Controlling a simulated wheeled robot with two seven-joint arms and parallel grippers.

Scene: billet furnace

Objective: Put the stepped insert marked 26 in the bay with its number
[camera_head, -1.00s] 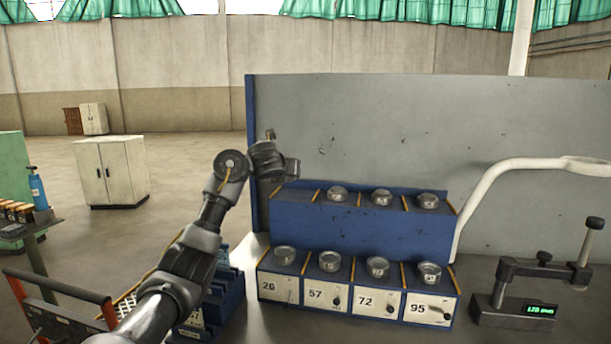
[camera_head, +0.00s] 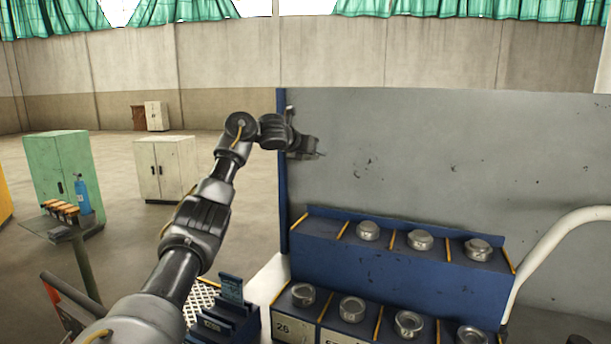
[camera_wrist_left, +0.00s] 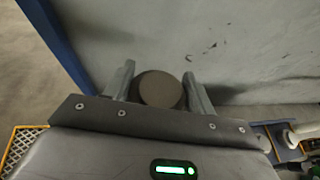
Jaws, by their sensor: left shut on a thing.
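My left gripper (camera_head: 318,153) is raised above the left end of the blue rack, in front of the grey panel. In the left wrist view its fingers (camera_wrist_left: 160,85) are shut on a round, dull brown-grey piece (camera_wrist_left: 160,90), seen end-on. No number on the piece is readable. The bay marked 26 (camera_head: 293,328) is at the left end of the rack's front row. A round metal piece (camera_head: 303,294) sits on top of it. The left compartment (camera_head: 320,226) of the upper row looks empty. My right gripper is not in view.
Round metal pieces sit on the upper row (camera_head: 420,240) and the front row (camera_head: 409,322). The grey panel (camera_head: 440,160) stands behind the rack. A white curved tube (camera_head: 545,250) is at right. Dark blue holders (camera_head: 225,315) are left of the rack.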

